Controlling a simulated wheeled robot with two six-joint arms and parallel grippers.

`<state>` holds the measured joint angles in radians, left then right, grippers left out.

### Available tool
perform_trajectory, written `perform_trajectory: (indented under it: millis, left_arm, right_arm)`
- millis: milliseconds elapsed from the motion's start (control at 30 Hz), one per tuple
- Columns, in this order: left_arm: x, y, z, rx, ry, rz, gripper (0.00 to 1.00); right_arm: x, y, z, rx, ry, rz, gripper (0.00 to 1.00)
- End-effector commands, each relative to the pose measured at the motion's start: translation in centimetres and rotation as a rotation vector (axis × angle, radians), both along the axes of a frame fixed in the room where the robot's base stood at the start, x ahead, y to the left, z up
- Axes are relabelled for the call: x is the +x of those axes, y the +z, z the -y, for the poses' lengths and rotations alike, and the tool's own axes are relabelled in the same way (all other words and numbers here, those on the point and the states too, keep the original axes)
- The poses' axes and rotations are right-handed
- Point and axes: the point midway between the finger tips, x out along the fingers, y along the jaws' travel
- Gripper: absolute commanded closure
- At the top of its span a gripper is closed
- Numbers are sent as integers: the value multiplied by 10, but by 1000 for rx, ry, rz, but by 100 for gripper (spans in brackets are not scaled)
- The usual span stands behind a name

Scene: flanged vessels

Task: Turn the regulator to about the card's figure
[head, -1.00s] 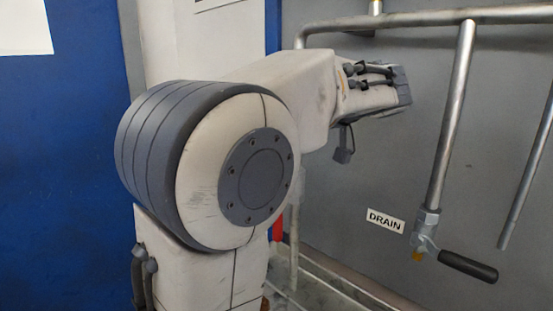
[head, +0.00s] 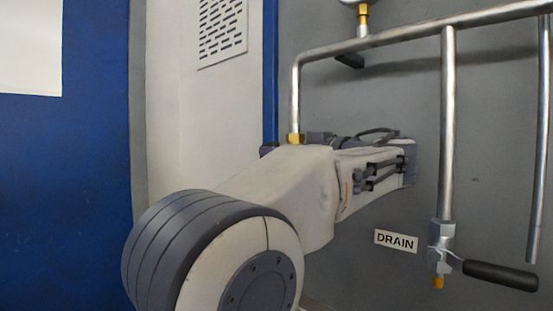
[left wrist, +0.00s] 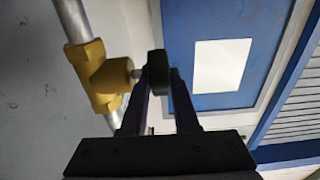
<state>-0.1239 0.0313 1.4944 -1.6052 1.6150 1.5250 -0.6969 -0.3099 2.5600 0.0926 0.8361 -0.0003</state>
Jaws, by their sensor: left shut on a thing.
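The regulator is a brass body (left wrist: 103,76) on a steel pipe with a round black knob (left wrist: 158,70) on its side, seen close in the left wrist view. My left gripper (left wrist: 161,84) is shut on the knob, one dark finger on each side. In the head view the brass part (head: 294,139) shows at the foot of the bent pipe, just above my forearm, which hides most of the left gripper. A white sheet (head: 28,48) on the blue panel is cut off, with no readable figure. My right gripper is not in view.
A gauge (head: 360,3) is cut off at the top edge, its dial unreadable. A steel pipe (head: 420,36) runs across. A DRAIN label (head: 396,241) and a valve with a black lever (head: 500,274) are at lower right. A slotted vent (head: 222,30) is behind.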

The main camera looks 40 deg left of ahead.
Motion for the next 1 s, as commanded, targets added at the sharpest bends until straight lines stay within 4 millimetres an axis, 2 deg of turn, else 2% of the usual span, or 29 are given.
perform_trajectory:
  millis: [267, 300, 333, 700, 867, 1000]
  left_arm:
    - [0, 0, 0, -1, 0, -2, 100]
    - [0, 0, 0, -1, 0, -2, 64]
    - [0, 0, 0, -1, 0, -2, 59]
    - [1, 0, 5, -1, -3, -1, 59]
    - [-1, -1, 29, -1, -6, -2, 59]
    - [-3, -1, 58, -1, -7, -2, 59]
  right_arm:
    - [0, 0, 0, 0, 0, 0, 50]
    - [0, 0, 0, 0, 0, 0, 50]
    - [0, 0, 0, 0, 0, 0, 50]
    - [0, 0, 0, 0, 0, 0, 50]
    - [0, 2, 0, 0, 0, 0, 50]
    - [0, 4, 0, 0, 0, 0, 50]
